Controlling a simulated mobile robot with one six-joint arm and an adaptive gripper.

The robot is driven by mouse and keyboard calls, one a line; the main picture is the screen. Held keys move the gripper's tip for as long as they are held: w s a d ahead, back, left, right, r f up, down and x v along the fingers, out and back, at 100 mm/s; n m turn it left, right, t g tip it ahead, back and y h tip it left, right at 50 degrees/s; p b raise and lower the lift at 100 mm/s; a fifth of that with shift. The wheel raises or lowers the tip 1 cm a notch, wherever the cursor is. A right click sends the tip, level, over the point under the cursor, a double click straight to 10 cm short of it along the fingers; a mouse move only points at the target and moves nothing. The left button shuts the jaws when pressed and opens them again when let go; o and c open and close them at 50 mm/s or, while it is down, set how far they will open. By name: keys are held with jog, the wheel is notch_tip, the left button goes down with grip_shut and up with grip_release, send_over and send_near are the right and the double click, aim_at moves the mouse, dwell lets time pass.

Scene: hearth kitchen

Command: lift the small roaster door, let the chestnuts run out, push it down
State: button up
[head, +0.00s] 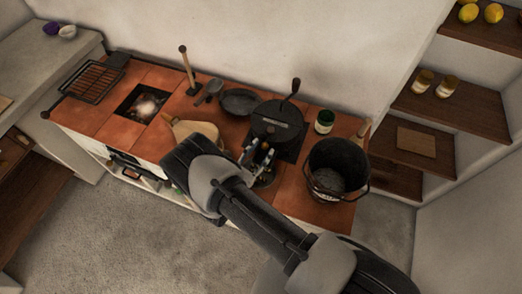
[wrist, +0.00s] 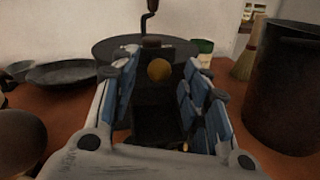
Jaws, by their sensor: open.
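The dark round roaster (head: 278,118) with a crank handle stands on the tiled stove top. The small door's outline is too dark to make out. My gripper (head: 263,157) is in front of the roaster. In the wrist view my gripper (wrist: 162,78) is open, one finger on each side of the knob in the picture. I cannot tell whether the fingers reach it. A dish (head: 264,178) shows partly below my gripper. No chestnuts can be made out.
A black bucket (head: 338,168) stands right of the roaster, with a green tin (head: 324,121) behind. A dark pan (head: 240,101) is to the left, beside bellows (head: 190,131).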

jog(key=shift+w+d, duration=0.2)
jog(key=shift+w, duration=0.2)
grip_shut()
dwell(0.4)
